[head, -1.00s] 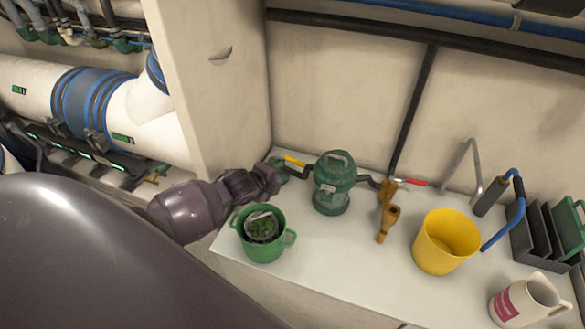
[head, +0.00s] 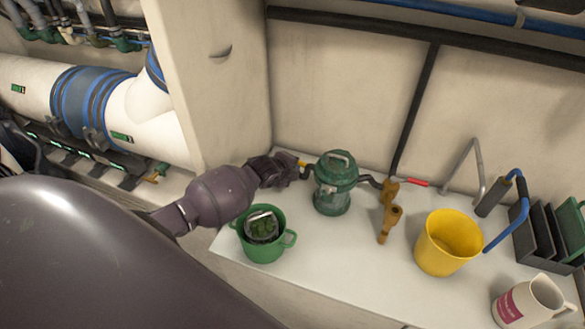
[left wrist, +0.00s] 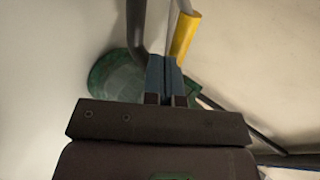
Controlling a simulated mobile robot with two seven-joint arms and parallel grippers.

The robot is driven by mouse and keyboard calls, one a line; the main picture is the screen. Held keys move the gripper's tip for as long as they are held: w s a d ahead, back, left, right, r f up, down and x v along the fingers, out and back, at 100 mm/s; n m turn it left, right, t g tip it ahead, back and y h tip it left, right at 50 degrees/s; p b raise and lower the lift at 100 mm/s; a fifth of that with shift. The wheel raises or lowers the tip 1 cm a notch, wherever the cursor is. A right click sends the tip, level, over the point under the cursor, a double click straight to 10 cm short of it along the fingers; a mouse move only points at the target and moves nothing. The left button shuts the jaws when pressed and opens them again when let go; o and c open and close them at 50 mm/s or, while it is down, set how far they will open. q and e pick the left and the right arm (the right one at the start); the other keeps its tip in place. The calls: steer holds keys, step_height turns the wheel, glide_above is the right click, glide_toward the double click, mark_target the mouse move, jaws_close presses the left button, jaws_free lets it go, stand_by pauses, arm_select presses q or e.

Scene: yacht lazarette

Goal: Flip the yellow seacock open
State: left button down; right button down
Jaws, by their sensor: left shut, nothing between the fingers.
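In the left wrist view the yellow handle (left wrist: 185,35) rises just beyond and right of the fingertips. A green round part (left wrist: 115,77), probably the valve body, lies behind the fingers (left wrist: 164,68) in the wrist view. My right gripper is not in view.
A green pot (head: 264,249) stands just in front of my left arm. A cream wall post (head: 215,110) rises close behind the arm.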

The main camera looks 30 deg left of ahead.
arm_select(q)
steer(key=shift+w, duration=0.1)
steer(key=shift+w+d+r+n+y+p, duration=0.15)
steer(key=shift+w+d+n+y+p, duration=0.1)
steer(key=shift+w+n+y+p, duration=0.5)
steer(key=shift+w, duration=0.3)
steer(key=shift+s, duration=0.1)
